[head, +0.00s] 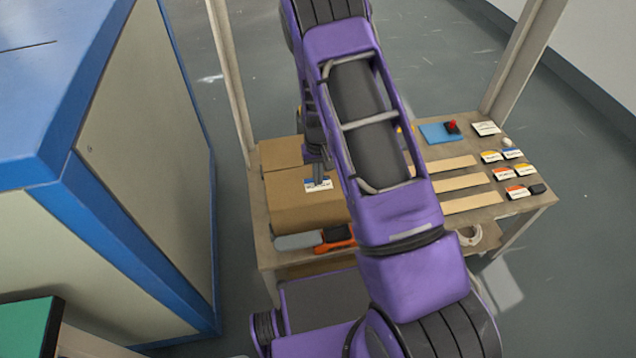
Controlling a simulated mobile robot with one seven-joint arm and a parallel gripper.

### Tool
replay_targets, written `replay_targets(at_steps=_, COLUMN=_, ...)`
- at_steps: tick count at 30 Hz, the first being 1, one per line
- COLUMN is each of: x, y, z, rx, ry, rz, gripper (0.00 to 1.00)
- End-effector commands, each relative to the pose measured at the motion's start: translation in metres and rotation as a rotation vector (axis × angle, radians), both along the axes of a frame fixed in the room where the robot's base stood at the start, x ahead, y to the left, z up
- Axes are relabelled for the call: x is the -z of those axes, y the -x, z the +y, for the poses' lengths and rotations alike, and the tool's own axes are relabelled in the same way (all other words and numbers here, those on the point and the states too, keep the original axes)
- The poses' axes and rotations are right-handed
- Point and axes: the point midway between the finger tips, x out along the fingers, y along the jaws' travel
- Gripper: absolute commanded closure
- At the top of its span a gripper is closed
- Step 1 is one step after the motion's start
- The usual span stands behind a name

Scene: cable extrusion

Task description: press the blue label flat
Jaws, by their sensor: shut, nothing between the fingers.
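The blue label (312,187) is a small white sticker with a blue band, lying on the top of a brown cardboard box (285,210). My gripper (318,181) is shut and empty, pointing down with its fingertips at the label. It covers part of the label. I cannot tell whether the fingertips touch it or hover just above. I cannot tell whether any edge of the label is lifted. My purple arm hides the right side of the box.
The box stands on the left of a workbench (490,215) with upright posts. An orange tool (338,243) lies before it. Wooden strips (468,201), several small labelled cards (517,192) and a blue pad (436,134) lie right. A large blue-and-white cabinet (140,150) stands close left.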

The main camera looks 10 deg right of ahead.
Motion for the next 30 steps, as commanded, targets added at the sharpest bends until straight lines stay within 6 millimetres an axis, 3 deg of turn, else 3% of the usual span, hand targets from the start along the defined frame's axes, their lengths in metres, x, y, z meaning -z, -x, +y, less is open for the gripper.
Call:
replay_targets(at_steps=19, x=-0.076, y=0.0, z=0.0, rx=0.001, ry=-0.001, rz=-0.001, gripper=1.0)
replay_targets(at_steps=30, x=-0.079, y=0.0, z=0.0, rx=0.0, ry=0.0, rz=0.0, gripper=1.0)
